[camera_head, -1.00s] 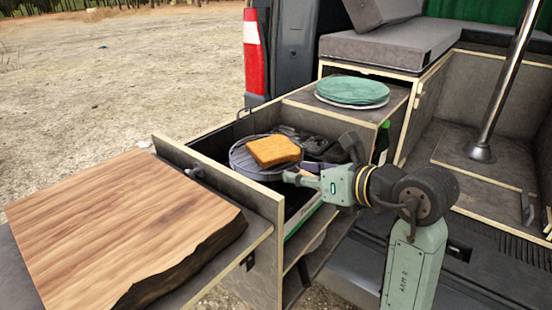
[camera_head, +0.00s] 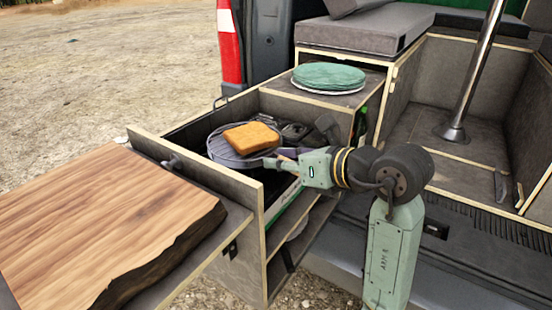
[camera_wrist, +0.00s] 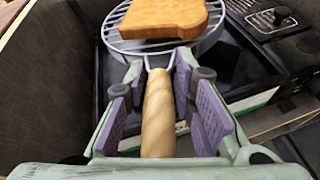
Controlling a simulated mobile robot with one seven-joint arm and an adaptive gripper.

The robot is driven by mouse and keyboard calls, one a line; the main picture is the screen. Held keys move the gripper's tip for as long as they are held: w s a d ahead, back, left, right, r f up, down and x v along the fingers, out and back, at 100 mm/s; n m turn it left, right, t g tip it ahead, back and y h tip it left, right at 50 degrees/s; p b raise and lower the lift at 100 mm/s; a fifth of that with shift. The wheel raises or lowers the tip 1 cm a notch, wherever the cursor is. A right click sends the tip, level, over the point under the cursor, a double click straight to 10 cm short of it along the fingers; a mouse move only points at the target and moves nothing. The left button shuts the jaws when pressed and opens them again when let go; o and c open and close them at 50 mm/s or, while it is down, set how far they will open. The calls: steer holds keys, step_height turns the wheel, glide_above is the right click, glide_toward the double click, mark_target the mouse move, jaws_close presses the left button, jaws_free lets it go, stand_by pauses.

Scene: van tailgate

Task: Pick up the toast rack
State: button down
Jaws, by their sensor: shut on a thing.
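The toast rack is a round grey wire rack (camera_head: 222,153) with a wooden handle. It is at the open drawer of the van, with a slice of toast (camera_head: 251,137) lying on it. In the wrist view the rack's wires (camera_wrist: 128,46) show under the toast (camera_wrist: 165,17), and the pale wooden handle (camera_wrist: 158,118) runs back towards me. My gripper (camera_head: 277,163) comes in from the right. Its purple-padded fingers (camera_wrist: 160,78) stand on both sides of the handle, shut on it. I cannot tell whether the rack is clear of what lies beneath it.
The drawer front (camera_head: 205,172) stands close on the left, with a wooden board (camera_head: 95,225) beyond it. A dark appliance with knobs (camera_wrist: 272,20) lies right of the rack. Green plates (camera_head: 328,75) are stacked on the cabinet behind. A metal pole (camera_head: 478,70) stands at right.

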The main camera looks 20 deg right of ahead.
steer(key=shift+r+b, duration=0.3)
steer(key=shift+r, duration=1.15)
steer(key=shift+s+d+r, duration=0.15)
steer(key=shift+s, duration=0.05)
steer(key=s+d+b, duration=0.1)
steer(key=s+d, duration=0.3)
steer(key=s, duration=0.4)
steer(key=s+d+b, duration=0.2)
steer(key=s+d, duration=0.2)
steer(key=s, duration=0.3)
steer(key=shift+s+b, duration=0.3)
steer(key=shift+s, duration=0.05)
